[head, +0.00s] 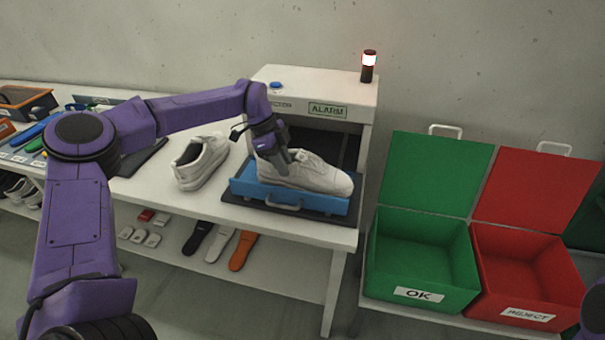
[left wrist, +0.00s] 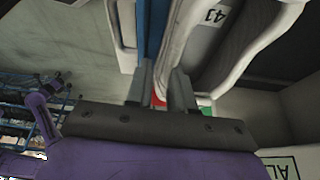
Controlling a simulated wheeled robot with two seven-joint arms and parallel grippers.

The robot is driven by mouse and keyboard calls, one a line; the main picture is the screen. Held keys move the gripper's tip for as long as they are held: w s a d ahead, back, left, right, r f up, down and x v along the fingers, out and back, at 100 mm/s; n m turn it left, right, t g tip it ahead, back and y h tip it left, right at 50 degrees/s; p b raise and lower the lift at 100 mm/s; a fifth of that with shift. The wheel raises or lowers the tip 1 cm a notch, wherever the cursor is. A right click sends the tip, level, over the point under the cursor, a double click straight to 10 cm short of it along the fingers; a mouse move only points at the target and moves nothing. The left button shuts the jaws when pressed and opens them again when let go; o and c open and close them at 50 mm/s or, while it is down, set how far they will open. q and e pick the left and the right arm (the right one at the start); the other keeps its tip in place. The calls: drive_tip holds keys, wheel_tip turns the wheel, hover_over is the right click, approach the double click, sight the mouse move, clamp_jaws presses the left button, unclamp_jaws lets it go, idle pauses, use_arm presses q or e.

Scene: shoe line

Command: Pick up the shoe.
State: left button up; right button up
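A white shoe (head: 305,172) lies in a blue tray (head: 290,198) at the opening of the white machine in the head view, toe to the right. My left gripper (head: 281,170) points down at the shoe's heel end. In the left wrist view, the white side wall of the shoe (left wrist: 184,30) reaches between the two fingers of my left gripper (left wrist: 161,92), and a size label (left wrist: 212,16) shows inside the shoe. The fingers are a narrow gap apart; whether they press on the wall is unclear. My right gripper is not in view.
A second white shoe (head: 201,162) stands on the table left of the tray. The machine (head: 352,92), with an alarm sign and a lit lamp (head: 369,62), rises behind. Open green OK (head: 420,290) and red REJECT (head: 520,310) boxes stand to the right.

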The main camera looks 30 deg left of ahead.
sight(296, 188)
use_arm(q)
drive_tip(key=x, duration=0.1)
drive_tip(key=p+x, duration=0.1)
drive_tip(key=x, duration=0.1)
drive_tip(key=p+x, duration=0.1)
drive_tip(key=shift+w+a+f, duration=0.25)
drive_tip(key=shift+f, duration=0.1)
drive_tip(key=shift+d+f, duration=0.1)
drive_tip(key=shift+f, duration=0.25)
clamp_jaws()
drive_tip(key=shift+r, duration=0.1)
